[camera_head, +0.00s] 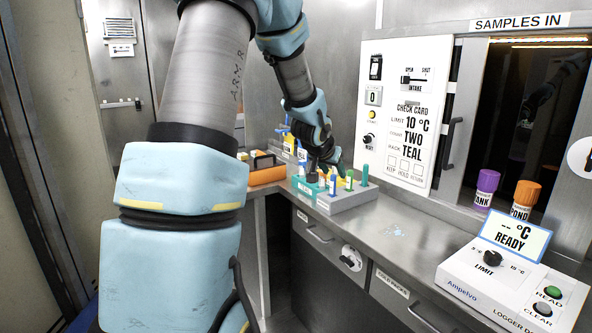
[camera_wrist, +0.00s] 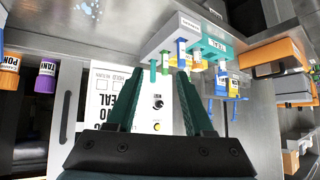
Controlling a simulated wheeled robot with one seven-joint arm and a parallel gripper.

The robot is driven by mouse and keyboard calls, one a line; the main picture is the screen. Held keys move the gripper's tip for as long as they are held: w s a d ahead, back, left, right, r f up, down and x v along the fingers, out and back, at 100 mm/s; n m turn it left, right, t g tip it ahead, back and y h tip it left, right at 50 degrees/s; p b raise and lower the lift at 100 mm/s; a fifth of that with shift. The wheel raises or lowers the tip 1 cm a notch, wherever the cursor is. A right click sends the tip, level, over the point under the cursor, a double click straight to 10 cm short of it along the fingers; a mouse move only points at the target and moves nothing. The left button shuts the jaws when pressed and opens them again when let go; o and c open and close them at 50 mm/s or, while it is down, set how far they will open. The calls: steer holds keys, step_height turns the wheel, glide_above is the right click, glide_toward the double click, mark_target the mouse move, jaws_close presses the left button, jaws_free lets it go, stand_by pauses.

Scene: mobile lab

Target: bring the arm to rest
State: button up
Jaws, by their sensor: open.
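My gripper (camera_head: 325,160) hangs over the back part of the counter, above or just behind the tube rack; the arm's wrist hides part of that area. In the wrist view my gripper (camera_wrist: 160,72) has its two dark green fingers spread apart, with no object clearly held between them. The grey tube rack (camera_head: 345,203) stands on the counter and holds several tubes with teal, green, blue and yellow colours. It also shows in the wrist view (camera_wrist: 165,38), beyond the fingertips. I cannot tell the exact gap between the fingers and the tubes.
An orange case (camera_head: 267,175) lies left of the rack. Right of the rack the counter (camera_head: 400,240) is mostly bare, with a small pale spill-like patch. A purple-capped jar (camera_head: 487,182), an orange-capped jar (camera_head: 526,195) and the logger box (camera_head: 500,285) stand further right. A check-card panel (camera_head: 405,120) is behind.

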steer(key=s+a+f+n+g+y, duration=0.1)
steer(key=s+a+g, duration=0.1)
steer(key=s+a, duration=0.4)
steer(key=s+a+f+n+g+y, duration=0.1)
steer(key=s+a, duration=0.4)
steer(key=s, duration=0.7)
steer(key=s+a+f+n+g+y, duration=0.2)
steer(key=s+a, duration=0.4)
steer(key=s, duration=0.3)
steer(key=shift+a+f+n+g, duration=0.3)
steer(key=shift+f+n+g, duration=0.2)
steer(key=shift+f+g, duration=0.3)
steer(key=shift+r, duration=0.1)
